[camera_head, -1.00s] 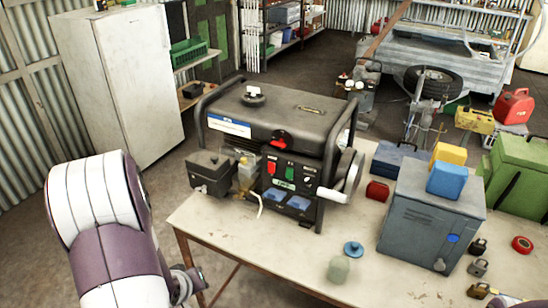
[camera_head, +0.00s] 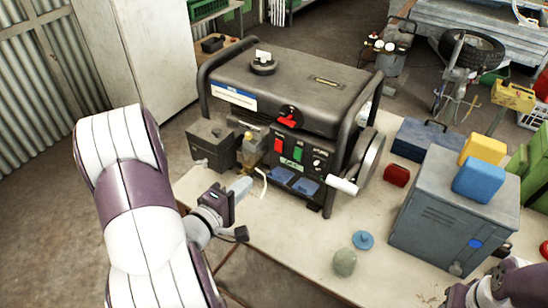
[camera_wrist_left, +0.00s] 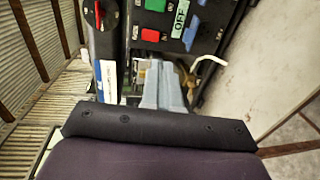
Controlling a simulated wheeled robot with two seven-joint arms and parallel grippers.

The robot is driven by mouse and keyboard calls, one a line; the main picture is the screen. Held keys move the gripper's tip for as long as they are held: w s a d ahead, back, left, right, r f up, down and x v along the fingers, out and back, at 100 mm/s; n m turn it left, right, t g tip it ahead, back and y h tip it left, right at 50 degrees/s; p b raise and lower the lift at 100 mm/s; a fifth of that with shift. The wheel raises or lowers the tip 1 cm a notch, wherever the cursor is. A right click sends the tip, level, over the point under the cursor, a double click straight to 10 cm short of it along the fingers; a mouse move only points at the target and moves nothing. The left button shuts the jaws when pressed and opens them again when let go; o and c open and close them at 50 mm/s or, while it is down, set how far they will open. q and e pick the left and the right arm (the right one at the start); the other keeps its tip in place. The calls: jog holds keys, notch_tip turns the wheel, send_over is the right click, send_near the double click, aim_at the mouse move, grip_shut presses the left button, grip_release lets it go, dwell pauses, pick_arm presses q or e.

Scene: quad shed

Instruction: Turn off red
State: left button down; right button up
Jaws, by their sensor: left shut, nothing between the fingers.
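The dark generator (camera_head: 290,80) stands on the table. Its front panel has a red switch (camera_head: 278,146), a green switch (camera_head: 297,152) and an "OFF" label (camera_head: 291,164) below them. Above the panel is a red rotary handle (camera_head: 287,119). My left gripper (camera_head: 248,181) is shut and empty, in front of the generator's lower left front. Its pale fingers (camera_wrist_left: 165,72) point at the panel. My right arm shows only partly at the bottom right.
A small dark box (camera_head: 212,145) and a yellowish bottle (camera_head: 250,145) stand left of the panel. A crank handle (camera_head: 343,186) sticks out at right. A grey metal box (camera_head: 440,222) stands farther right. The table front (camera_head: 300,230) is mostly clear.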

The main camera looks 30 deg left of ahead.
aim_at(280, 152)
pick_arm(q)
jog(key=w, duration=0.4)
jog(key=w+f, duration=0.1)
jog(key=w, duration=0.3)
jog(key=w+d+f+p, duration=0.1)
jog(key=w, duration=0.4)
jog(key=shift+w+d+f+t+b, duration=0.15)
jog(key=shift+f+b, duration=0.15)
jog(key=shift+b, duration=0.35)
jog(key=shift+w+a+f+t+b, duration=0.15)
jog(key=shift+f+b, duration=0.15)
jog(key=shift+b, duration=0.3)
jog(key=shift+s+r+p, duration=0.1)
jog(key=shift+r+p, duration=0.4)
jog(key=shift+r, duration=0.1)
jog(key=shift+d, duration=0.1)
jog(key=shift+f, duration=0.15)
